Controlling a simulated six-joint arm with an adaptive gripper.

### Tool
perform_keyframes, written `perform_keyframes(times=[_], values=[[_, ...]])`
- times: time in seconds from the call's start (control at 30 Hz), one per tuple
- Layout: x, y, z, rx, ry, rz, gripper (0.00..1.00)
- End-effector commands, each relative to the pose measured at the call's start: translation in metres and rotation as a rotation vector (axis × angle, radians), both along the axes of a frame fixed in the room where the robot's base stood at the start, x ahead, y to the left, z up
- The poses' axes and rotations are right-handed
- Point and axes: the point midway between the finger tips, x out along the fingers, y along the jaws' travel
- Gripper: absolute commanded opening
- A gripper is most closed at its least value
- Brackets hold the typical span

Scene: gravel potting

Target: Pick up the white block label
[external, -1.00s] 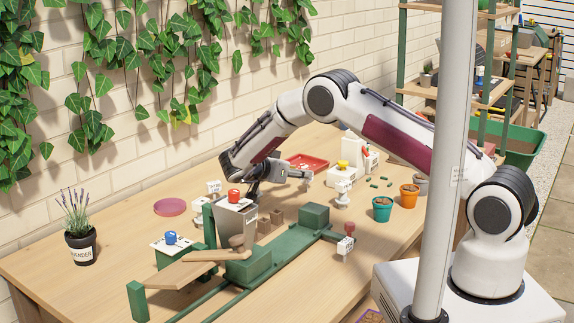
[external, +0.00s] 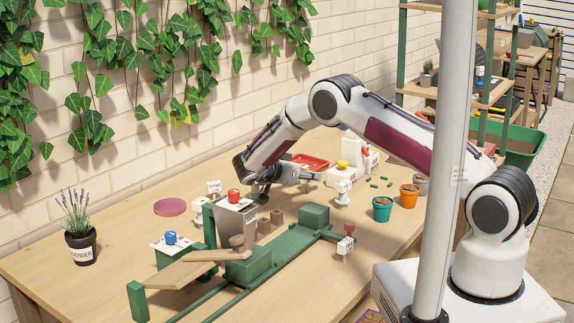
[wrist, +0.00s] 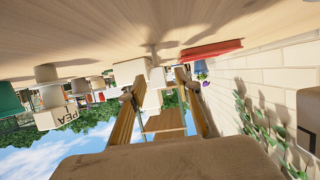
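Several white labels are in view, and I cannot tell for certain which one the task names. One white block label (external: 342,185) stands on a small white foot right of my gripper (external: 318,178) in the external view. My gripper is low over the table and points right, toward this label and the white block with a yellow knob (external: 343,165). In the upside-down wrist view my gripper (wrist: 155,88) has its fingers spread apart. Pale white blocks (wrist: 131,72) show beyond and between the fingers; contact is not visible.
A red tray (external: 308,162) lies behind my gripper. A grey pot (external: 236,222) and green wooden rig (external: 250,267) stand in front. Teal (external: 382,210) and orange (external: 409,197) pots stand to the right. A white PEA label (wrist: 62,116) shows in the wrist view.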

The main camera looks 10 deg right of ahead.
Motion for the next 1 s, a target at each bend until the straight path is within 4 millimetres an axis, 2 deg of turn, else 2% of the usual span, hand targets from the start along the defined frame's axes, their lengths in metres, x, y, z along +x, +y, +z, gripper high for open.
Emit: perform_keyframes(times=[0.17, 0.3, 0.77, 1.0], values=[[0.000, 0.000, 0.000, 0.000, 0.000, 0.000, 0.33], [0.000, 0.000, 0.000, 0.000, 0.000, 0.000, 0.00], [0.000, 0.000, 0.003, 0.000, 0.000, 0.000, 0.00], [0.000, 0.000, 0.019, 0.001, -0.002, 0.000, 0.00]])
